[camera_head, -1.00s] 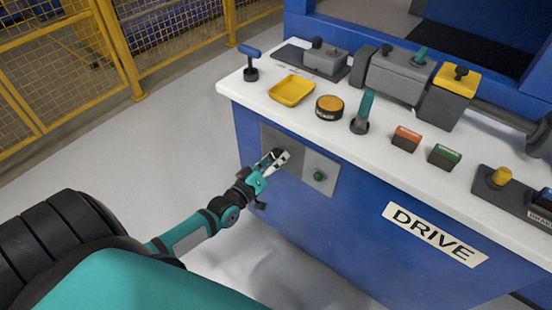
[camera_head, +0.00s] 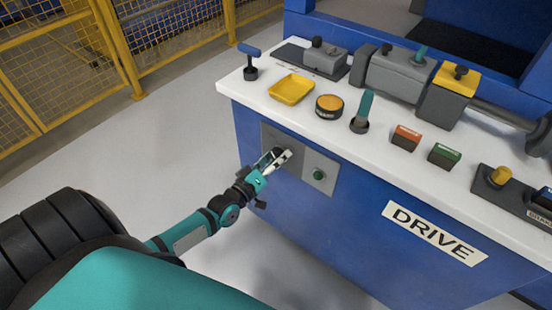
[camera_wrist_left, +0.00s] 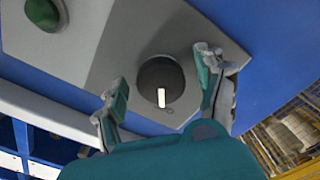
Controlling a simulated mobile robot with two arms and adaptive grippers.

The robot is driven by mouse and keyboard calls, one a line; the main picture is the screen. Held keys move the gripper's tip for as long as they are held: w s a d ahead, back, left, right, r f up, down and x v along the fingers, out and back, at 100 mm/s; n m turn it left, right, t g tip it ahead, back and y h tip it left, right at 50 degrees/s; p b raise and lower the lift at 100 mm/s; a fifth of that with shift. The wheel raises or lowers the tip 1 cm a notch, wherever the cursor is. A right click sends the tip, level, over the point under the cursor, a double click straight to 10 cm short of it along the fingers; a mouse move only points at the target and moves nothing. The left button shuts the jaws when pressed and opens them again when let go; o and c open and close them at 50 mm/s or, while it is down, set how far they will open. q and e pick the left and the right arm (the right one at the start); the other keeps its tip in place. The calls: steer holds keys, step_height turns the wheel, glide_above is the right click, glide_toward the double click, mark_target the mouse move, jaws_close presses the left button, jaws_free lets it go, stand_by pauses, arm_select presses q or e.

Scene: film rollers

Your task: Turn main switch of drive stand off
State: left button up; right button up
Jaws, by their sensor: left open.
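The drive stand (camera_head: 340,225) is a blue cabinet with a white top and a "DRIVE" label. On its front is a grey switch panel (camera_head: 319,172). In the left wrist view, the main switch (camera_wrist_left: 161,81) is a round black knob with a white pointer mark aimed toward the bottom of the picture. My left gripper (camera_head: 279,157) is at the panel; in the left wrist view its open fingers (camera_wrist_left: 163,95) stand on either side of the knob. I cannot tell whether they touch it. In the head view the gripper mostly hides the knob. My right gripper is not in view.
A green button (camera_head: 318,175) sits on the panel beside the switch. The white top (camera_head: 240,88) carries a yellow tray (camera_head: 291,89), an orange button (camera_head: 329,104), a teal lever (camera_head: 364,107) and other controls. A yellow mesh fence (camera_head: 130,60) stands behind; the floor left of the stand is clear.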

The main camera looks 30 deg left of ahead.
arm_select(q)
steer(key=shift+s, duration=0.1)
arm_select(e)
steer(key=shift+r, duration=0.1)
arm_select(q)
steer(key=s, duration=1.1)
steer(key=shift+s+a, duration=0.4)
steer(key=shift+a, duration=0.05)
